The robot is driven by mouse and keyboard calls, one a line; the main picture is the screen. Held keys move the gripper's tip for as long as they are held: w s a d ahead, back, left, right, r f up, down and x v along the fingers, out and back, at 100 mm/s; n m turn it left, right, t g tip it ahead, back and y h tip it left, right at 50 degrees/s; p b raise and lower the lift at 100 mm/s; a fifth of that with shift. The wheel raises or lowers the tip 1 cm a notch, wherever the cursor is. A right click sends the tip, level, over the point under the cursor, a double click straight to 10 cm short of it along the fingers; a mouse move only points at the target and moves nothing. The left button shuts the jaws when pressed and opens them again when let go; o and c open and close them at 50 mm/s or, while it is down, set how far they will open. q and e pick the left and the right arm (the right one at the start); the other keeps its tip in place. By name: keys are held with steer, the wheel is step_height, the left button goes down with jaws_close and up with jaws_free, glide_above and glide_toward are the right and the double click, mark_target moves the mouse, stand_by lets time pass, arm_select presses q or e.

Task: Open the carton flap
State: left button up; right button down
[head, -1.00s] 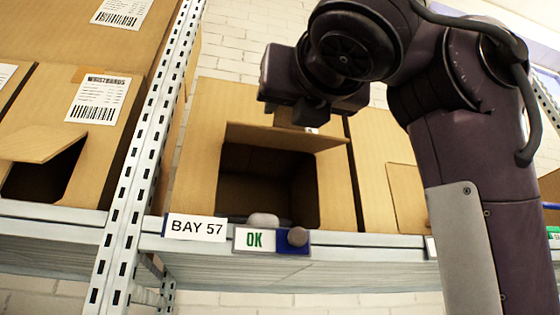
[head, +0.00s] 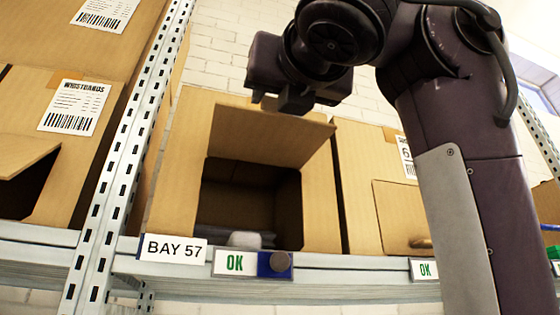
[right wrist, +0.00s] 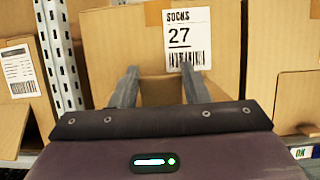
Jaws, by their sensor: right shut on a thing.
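The carton (head: 180,165) stands on the shelf above the BAY 57 sign. Its front flap (head: 275,135) is swung up and outward, leaving a dark opening below with grey folded items (head: 262,238) and a small pale object inside. My right gripper (head: 293,105) is at the flap's upper edge, shut on the flap. In the right wrist view my right gripper's fingers (right wrist: 160,88) stand on either side of a strip of flap (right wrist: 163,90), below the carton's SOCKS 27 label (right wrist: 188,38). My left gripper is not in view.
A perforated metal upright (head: 115,150) stands left of the carton. A WRISTBANDS carton (head: 50,145) with a part-open flap is beyond it. Another carton (head: 365,180) with a closed flap stands close on the right. An OK tag (head: 235,263) and round knob (head: 280,261) are on the shelf edge.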

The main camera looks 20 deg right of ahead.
steer(key=c, duration=1.2)
jaws_free()
steer(key=o, duration=0.4)
steer(key=shift+w, duration=0.15)
steer(key=b+v, duration=0.5)
steer(key=v, duration=0.3)
steer(key=shift+w, duration=0.15)
